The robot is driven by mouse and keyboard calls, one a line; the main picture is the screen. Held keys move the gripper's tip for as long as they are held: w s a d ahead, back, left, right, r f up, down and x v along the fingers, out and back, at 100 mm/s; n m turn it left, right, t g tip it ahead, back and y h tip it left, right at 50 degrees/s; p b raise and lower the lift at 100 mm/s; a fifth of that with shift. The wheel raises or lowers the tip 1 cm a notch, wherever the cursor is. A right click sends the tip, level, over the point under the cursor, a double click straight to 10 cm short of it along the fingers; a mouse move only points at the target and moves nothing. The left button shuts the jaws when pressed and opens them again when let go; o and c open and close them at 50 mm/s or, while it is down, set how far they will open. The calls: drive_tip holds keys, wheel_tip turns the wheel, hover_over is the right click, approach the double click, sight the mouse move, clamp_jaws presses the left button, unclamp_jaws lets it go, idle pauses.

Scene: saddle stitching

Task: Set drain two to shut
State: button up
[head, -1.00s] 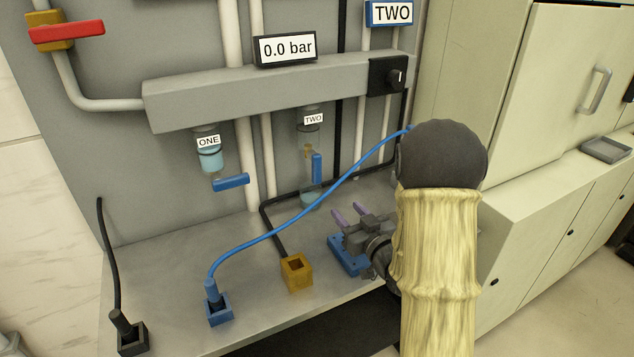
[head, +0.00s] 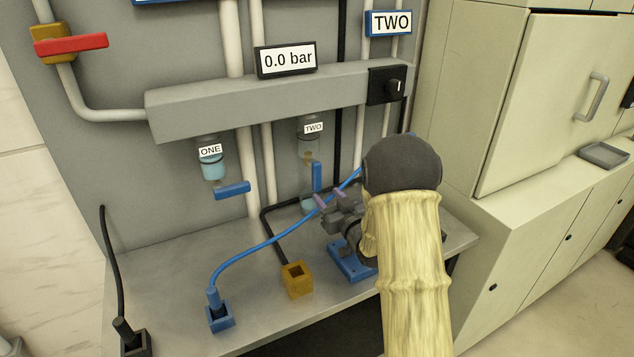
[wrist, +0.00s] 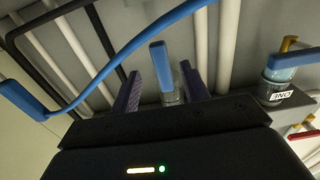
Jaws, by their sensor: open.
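Drain two is a clear bowl (head: 308,150) labelled TWO, under the grey manifold. Its blue lever (head: 317,176) hangs upright below the label. My gripper (head: 327,196) is open, its purple fingers just below and beside this lever in the head view. In the wrist view the blue lever (wrist: 160,62) shows between the two spread fingers (wrist: 161,85), with gaps on both sides. I cannot tell how deep it lies between them. My arm hides part of the bench behind the gripper.
A blue hose (head: 245,251) arcs across the bench and behind my gripper; it also crosses the wrist view (wrist: 130,45). Drain one's blue lever (head: 232,190) lies nearly level at left. A yellow socket (head: 297,280) and blue blocks stand on the bench (head: 180,270). The gauge (head: 287,60) reads 0.0 bar.

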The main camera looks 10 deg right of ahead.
sight(318, 186)
drive_tip(key=p+x, duration=0.1)
drive_tip(key=x, duration=0.6)
drive_tip(key=shift+w+a, duration=0.1)
drive_tip(key=shift+w, duration=0.15)
clamp_jaws()
